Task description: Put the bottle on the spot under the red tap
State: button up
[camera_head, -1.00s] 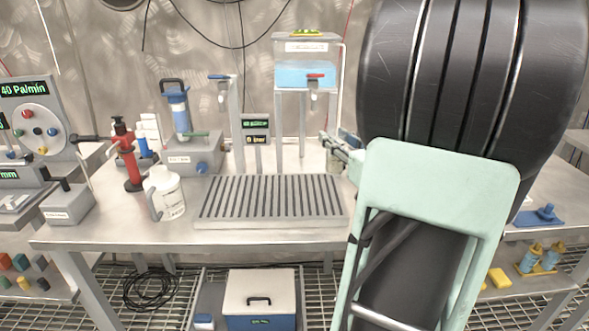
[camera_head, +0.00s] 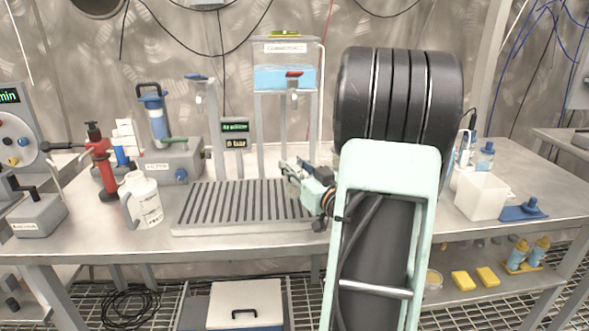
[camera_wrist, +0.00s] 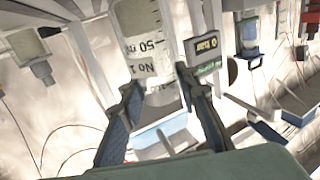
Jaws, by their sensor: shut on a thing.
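My gripper (camera_head: 295,172) is above the right part of the slatted tray (camera_head: 180,230), below the red tap (camera_head: 293,76) in the head view. The red tap is on the front of a clear tank (camera_head: 284,78) with blue liquid.
A blue tap (camera_head: 197,78) stands to the left of the tank, with small displays (camera_head: 236,127) between. A white jug (camera_head: 145,200) and a red hand pump (camera_head: 102,165) stand left of the tray. A white bin (camera_head: 483,196) stands at the right.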

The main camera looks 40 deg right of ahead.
jog(key=shift+r, duration=0.1)
jog(key=o, duration=0.7)
jog(key=shift+f, duration=0.25)
jog(key=o, duration=0.5)
jog(key=shift+r, duration=0.2)
jog(key=shift+s, duration=0.3)
jog(key=s, duration=0.3)
jog(key=s+a+p, duration=0.1)
jog(key=s, duration=0.3)
jog(key=s+a, duration=0.1)
jog(key=s, duration=0.3)
jog(key=shift+s, duration=0.15)
